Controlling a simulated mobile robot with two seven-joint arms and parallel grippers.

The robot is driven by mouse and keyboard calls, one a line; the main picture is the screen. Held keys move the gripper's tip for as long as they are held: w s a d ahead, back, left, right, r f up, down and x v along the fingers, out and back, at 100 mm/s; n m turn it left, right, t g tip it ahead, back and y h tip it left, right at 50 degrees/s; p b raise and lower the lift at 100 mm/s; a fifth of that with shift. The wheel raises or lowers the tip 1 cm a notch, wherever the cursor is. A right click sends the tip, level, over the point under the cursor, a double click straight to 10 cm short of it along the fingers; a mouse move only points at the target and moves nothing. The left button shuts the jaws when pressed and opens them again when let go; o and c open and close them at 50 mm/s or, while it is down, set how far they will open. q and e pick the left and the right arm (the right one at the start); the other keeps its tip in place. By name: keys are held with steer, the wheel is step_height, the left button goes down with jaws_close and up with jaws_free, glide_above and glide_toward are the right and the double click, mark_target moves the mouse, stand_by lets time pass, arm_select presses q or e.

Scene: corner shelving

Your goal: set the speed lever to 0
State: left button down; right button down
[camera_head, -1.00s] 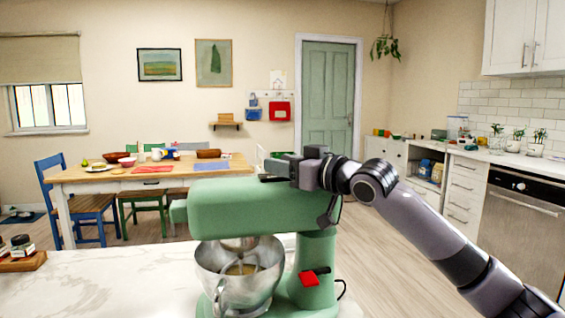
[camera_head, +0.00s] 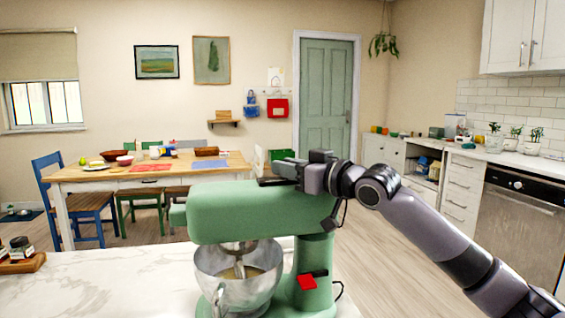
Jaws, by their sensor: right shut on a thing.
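The green stand mixer (camera_head: 245,212) stands on the counter with a metal bowl (camera_head: 238,275) under its head. A red knob or tab (camera_head: 307,282) shows low on its column. My right gripper (camera_head: 272,181) is at the far upper edge of the mixer head, towards its rear. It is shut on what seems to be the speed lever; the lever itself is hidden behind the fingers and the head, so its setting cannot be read. My left gripper is not in view.
The marble counter (camera_head: 110,285) is clear left of the mixer, except for a wooden tray (camera_head: 22,264) with jars at the far left. A dining table (camera_head: 110,178) with chairs stands beyond. My right arm crosses the right side.

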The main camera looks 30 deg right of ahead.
steer(key=c, duration=1.1)
jaws_free()
steer(key=shift+d, duration=0.25)
steer(key=b, duration=0.1)
glide_above(319, 208)
steer(key=w, duration=0.1)
steer(key=shift+w+a+f, duration=0.15)
steer(key=shift+a, duration=0.1)
steer(key=shift+s+d, duration=0.2)
steer(key=shift+s, duration=0.5)
